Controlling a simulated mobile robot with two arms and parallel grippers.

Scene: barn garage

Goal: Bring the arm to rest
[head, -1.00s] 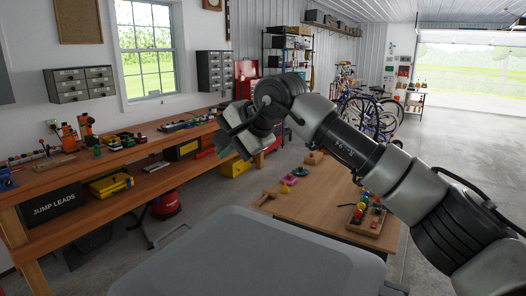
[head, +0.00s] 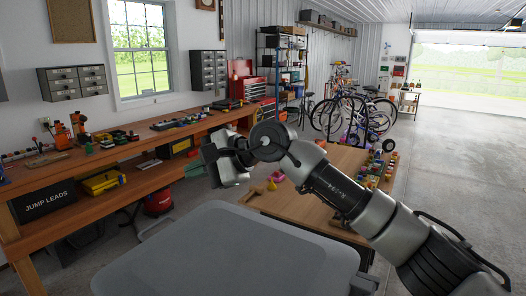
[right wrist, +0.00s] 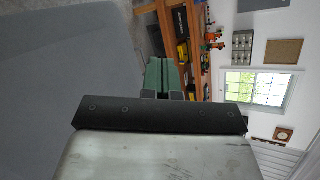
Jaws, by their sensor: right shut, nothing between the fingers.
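My right arm (head: 345,190) reaches from the lower right across the head view, bent, with its hand hanging in the air above the grey surface of my own body. My right gripper (head: 197,168) points left, in front of the long workbench, and is empty. In the right wrist view its greenish fingers (right wrist: 158,76) are together with nothing between them. My left gripper is in neither view.
A long wooden workbench (head: 130,152) with tools runs along the left wall. A low wooden table (head: 300,208) with colourful toys stands beyond and partly behind my right arm. Bicycles (head: 350,112) stand farther back. Open concrete floor (head: 455,170) lies to the right.

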